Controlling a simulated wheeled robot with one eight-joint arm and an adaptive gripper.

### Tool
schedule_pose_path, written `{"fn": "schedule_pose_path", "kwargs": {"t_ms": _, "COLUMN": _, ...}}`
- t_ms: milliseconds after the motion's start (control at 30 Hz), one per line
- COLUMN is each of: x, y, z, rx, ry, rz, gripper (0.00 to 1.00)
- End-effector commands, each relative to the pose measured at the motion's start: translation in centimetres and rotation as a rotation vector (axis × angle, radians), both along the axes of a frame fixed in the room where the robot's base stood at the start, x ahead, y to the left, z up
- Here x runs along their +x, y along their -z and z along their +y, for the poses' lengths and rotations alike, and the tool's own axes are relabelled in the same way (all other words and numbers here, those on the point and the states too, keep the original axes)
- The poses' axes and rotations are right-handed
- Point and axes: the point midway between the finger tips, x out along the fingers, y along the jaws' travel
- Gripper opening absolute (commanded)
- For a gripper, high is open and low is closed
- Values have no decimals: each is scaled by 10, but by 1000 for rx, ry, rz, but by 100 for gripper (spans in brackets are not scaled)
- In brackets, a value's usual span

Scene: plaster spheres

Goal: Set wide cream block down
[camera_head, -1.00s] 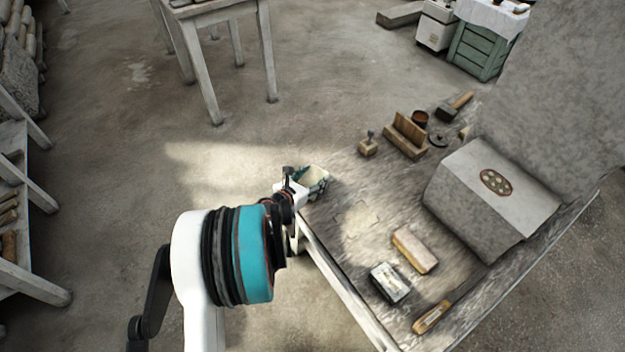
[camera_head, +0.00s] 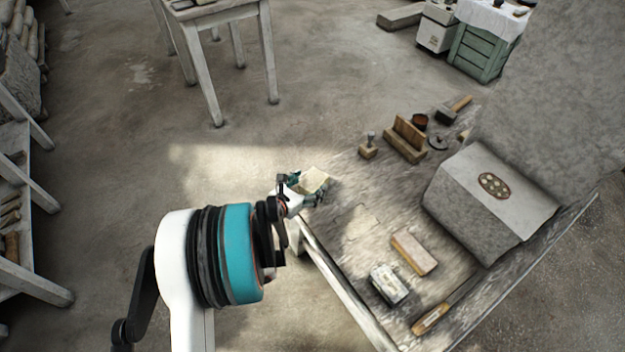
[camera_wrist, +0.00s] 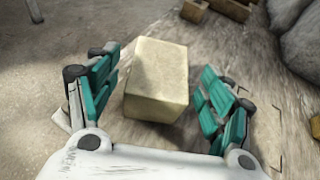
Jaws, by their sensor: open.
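The wide cream block (camera_wrist: 158,75) rests on the wooden workbench (camera_wrist: 232,50) near its left edge, between the fingers of my gripper (camera_wrist: 160,92). In the head view the cream block (camera_head: 315,179) shows just beyond my gripper (camera_head: 303,188) at the bench corner. My gripper is open.
A tan block (camera_head: 414,251), a pale whitish block (camera_head: 389,283) and a wooden-handled tool (camera_head: 432,318) lie toward the front. A small stamp-like tool (camera_head: 368,146) and a wooden holder (camera_head: 405,140) stand behind. A large grey block (camera_head: 490,205) fills the right. The bench middle is clear.

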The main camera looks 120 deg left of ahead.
Motion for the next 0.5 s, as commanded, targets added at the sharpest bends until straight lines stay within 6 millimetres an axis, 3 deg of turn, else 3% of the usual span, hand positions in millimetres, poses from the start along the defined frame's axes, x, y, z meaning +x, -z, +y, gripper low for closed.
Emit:
{"fn": "schedule_pose_path", "kwargs": {"t_ms": 200, "x": -8, "y": -22, "z": -44, "rx": 0, "ry": -3, "rz": 0, "gripper": 74}}
{"fn": "schedule_pose_path", "kwargs": {"t_ms": 500, "x": -13, "y": -32, "z": -77, "rx": 1, "ry": -1, "rz": 0, "gripper": 74}}
